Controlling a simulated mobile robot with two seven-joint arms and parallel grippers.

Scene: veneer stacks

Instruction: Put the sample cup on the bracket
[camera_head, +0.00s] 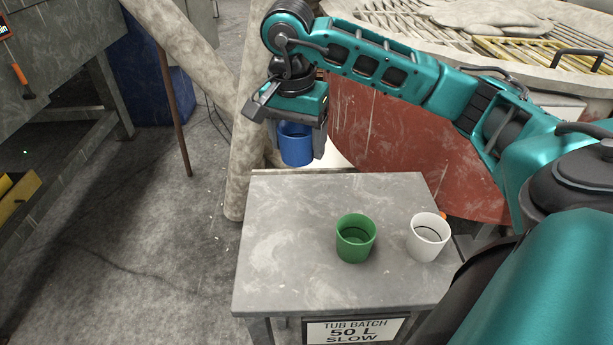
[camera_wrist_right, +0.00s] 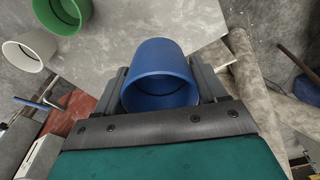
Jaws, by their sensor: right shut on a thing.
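My right gripper (camera_head: 297,153) is shut on a blue cup (camera_head: 295,144), held upright at the far left edge of the grey table and above it. In the right wrist view the blue cup (camera_wrist_right: 160,75) sits between the two fingers (camera_wrist_right: 160,92). A green cup (camera_head: 356,238) and a white cup (camera_head: 428,237) stand upright on the table, apart from each other. Both also show at the upper left of the right wrist view, green (camera_wrist_right: 62,12) and white (camera_wrist_right: 28,50). I cannot tell which cup is the sample cup. No bracket is clearly visible. My left gripper is not in view.
The grey table (camera_head: 285,240) is bare on its left half and carries a sign (camera_head: 353,331) on its front. A pale column (camera_head: 248,140) stands behind its left corner. A large round red-sided tub (camera_head: 400,150) lies behind the table. Concrete floor is open at left.

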